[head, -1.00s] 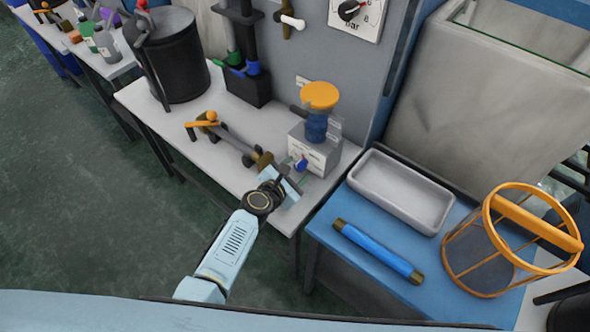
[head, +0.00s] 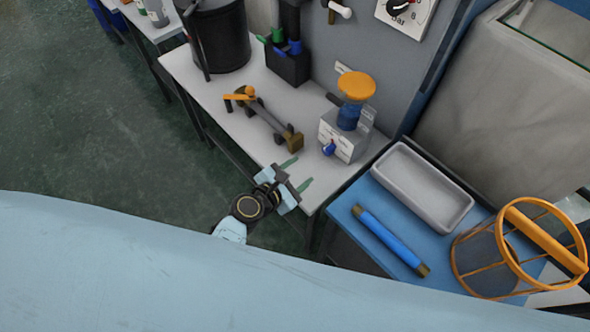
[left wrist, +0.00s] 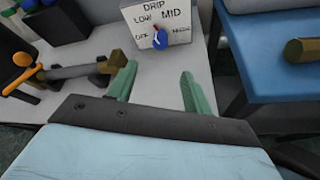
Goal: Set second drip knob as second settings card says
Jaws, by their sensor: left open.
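The drip unit, a pale box (head: 345,137) with an orange-capped blue bottle (head: 350,112), stands on the grey bench. Its blue drip knob (head: 328,147) is on the front face; it also shows in the left wrist view (left wrist: 159,40). There the panel (left wrist: 180,17) reads DRIP, LOW and MID; the lower words are blurred. The knob seems to point roughly up, with a reddish tip. My left gripper (head: 297,173) is open and empty, apart from the knob, in front of the unit. Its green fingers show in the left wrist view (left wrist: 158,85). I cannot make out a readable settings card. My right gripper is out of view.
A brown-and-orange valve pipe (head: 265,118) lies on the bench (head: 215,88) left of the unit. A blue table to the right holds a grey tray (head: 465,215), a blue tube (head: 390,240) and an orange-framed basket (head: 518,204). A black tank (head: 220,40) stands farther back.

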